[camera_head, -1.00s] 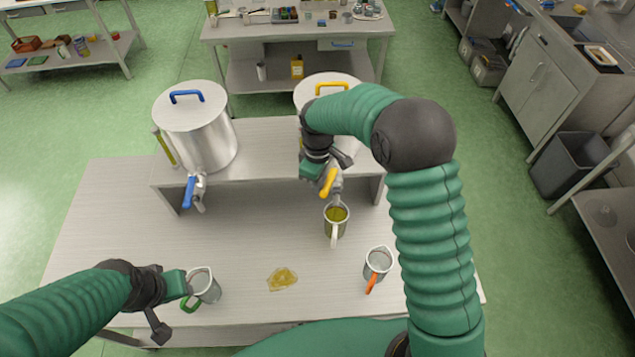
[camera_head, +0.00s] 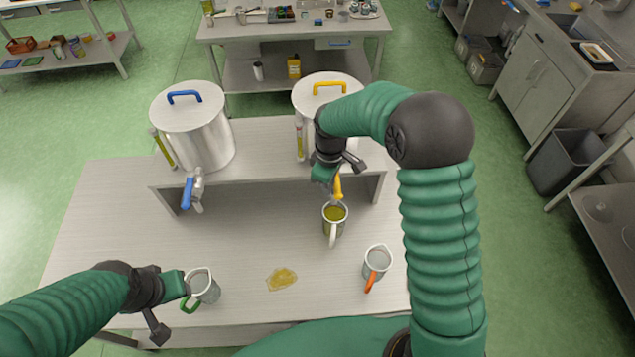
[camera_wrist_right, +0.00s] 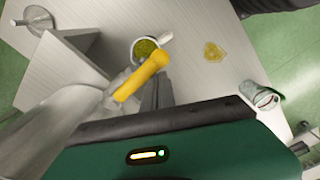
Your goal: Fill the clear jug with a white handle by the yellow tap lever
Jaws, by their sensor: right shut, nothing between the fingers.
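The clear jug with a white handle (camera_head: 334,228) stands upright on the table under the right pot's tap and holds yellow-green liquid; its mouth also shows in the wrist view (camera_wrist_right: 146,47). The yellow tap lever (camera_head: 338,187) is partly hidden by my right gripper in the head view; it shows large in the wrist view (camera_wrist_right: 142,77). My right gripper (camera_head: 340,170) is shut and empty, right beside the lever; I cannot tell whether they touch. My left gripper (camera_head: 180,285) is beside the green-handled jug (camera_head: 205,288); its fingers are unclear.
A jug with an orange handle (camera_head: 376,264) stands right of the white-handled one. A yellow puddle (camera_head: 282,279) lies on the table (camera_head: 110,220).

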